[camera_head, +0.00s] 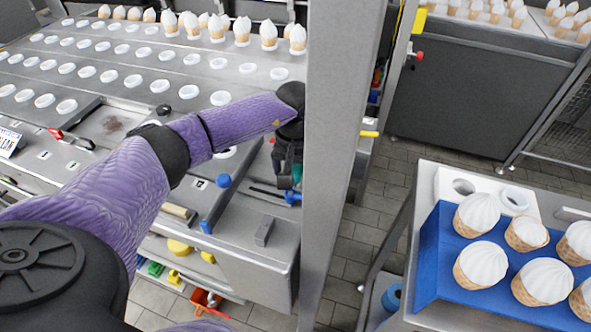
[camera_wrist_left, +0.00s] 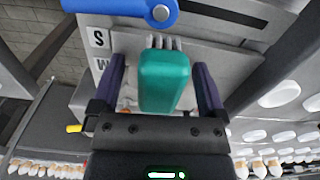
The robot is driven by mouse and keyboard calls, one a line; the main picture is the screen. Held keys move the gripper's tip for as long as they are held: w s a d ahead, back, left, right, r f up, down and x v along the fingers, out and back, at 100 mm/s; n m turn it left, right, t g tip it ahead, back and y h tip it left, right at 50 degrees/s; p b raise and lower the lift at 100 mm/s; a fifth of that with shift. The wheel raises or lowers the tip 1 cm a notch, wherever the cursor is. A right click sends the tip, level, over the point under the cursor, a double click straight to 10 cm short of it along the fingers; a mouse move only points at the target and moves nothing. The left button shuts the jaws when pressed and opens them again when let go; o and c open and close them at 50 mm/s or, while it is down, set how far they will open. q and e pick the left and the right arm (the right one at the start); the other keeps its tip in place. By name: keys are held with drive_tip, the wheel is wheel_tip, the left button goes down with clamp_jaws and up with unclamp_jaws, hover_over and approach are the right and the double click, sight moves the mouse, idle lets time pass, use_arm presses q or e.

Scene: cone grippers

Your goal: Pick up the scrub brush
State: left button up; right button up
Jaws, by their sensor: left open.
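A teal block-shaped thing with grey prongs or bristles at its far end, which looks like the scrub brush (camera_wrist_left: 165,80), shows between the fingers of my left gripper (camera_wrist_left: 163,85) in the left wrist view. The fingers are open, with a visible gap on each side of it. In the head view my left gripper (camera_head: 288,165) points down over the right end of the metal counter, and a bit of teal (camera_head: 297,173) shows beside it. The gripper hides most of the brush there. My right gripper is not in view.
A grey upright post (camera_head: 335,150) stands just right of my left gripper. A blue tray (camera_head: 440,245) of ice cream cones stands on the right cart.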

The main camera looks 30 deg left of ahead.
use_arm(q)
clamp_jaws()
wheel_tip(320, 180, up, 10)
drive_tip(key=shift+r+p, duration=0.1)
drive_tip(key=shift+p, duration=0.6)
